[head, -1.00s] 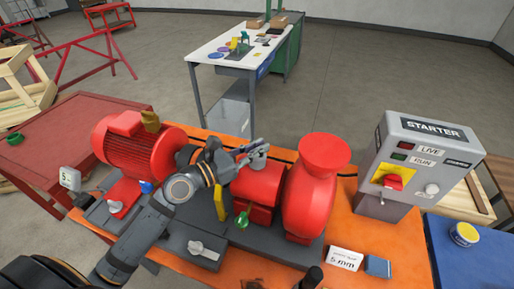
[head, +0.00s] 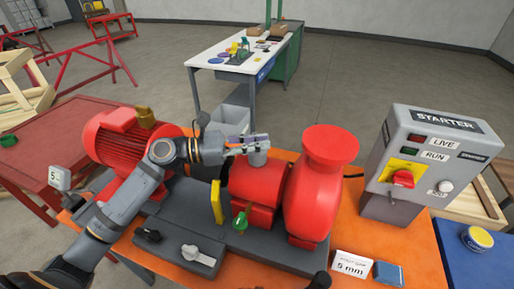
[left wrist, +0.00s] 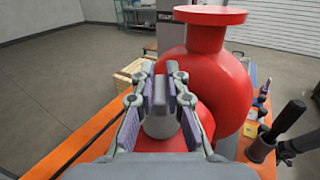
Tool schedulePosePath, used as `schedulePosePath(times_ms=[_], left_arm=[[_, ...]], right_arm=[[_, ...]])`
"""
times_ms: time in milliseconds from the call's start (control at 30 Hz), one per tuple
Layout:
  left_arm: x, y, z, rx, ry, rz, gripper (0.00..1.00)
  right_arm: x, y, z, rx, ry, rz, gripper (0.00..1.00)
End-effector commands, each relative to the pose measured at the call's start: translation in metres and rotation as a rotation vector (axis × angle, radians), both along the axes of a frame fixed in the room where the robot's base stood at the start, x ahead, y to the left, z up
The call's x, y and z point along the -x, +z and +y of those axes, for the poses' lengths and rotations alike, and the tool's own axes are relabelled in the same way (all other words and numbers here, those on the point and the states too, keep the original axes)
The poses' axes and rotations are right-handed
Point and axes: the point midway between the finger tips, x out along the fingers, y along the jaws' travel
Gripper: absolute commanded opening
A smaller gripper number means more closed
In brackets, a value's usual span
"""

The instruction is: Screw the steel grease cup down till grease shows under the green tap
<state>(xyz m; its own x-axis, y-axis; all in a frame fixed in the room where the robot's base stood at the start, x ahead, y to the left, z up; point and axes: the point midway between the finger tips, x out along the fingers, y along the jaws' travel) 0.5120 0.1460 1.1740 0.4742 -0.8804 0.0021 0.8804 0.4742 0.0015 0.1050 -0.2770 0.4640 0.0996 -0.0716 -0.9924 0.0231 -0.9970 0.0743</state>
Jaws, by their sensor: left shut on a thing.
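The steel grease cup (head: 258,157) stands upright on top of the red bearing housing (head: 257,184), beside the red pump. My left gripper (head: 246,145) reaches in from the left, and its jaws are shut on the cup. In the left wrist view the grey cup (left wrist: 160,122) sits between the two finger pads. The green tap (head: 240,221) is low on the front of the housing. I can make out no grease under it at this size. My right gripper is not in view.
The red pump casing (head: 312,195) stands close to the right of the cup. The red motor (head: 127,150) is at the left, behind my arm. A yellow guard (head: 217,201) stands left of the housing. The grey starter box (head: 421,165) is at the right. A white card (head: 352,264) lies in front.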

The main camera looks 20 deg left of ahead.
Motion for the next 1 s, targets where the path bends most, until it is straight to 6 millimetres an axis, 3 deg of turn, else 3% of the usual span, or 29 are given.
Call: schedulePosePath(times_ms=[400,933,967,1000], left_arm=[[-0.0001,0.0001,-0.0002,0.0,-0.188,0.001,0.0],[0.0004,-0.0013,-0.0002,-0.003,-0.214,0.003,0.0],[0.0004,-0.0014,-0.0002,-0.003,-0.214,0.003,0.14],[0.0005,-0.0014,-0.0003,-0.003,-0.214,0.003,0.2]], right_arm=[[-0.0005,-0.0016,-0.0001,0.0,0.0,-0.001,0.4],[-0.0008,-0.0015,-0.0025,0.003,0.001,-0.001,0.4],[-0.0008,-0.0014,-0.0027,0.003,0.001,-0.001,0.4],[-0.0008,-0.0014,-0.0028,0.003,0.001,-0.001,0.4]])
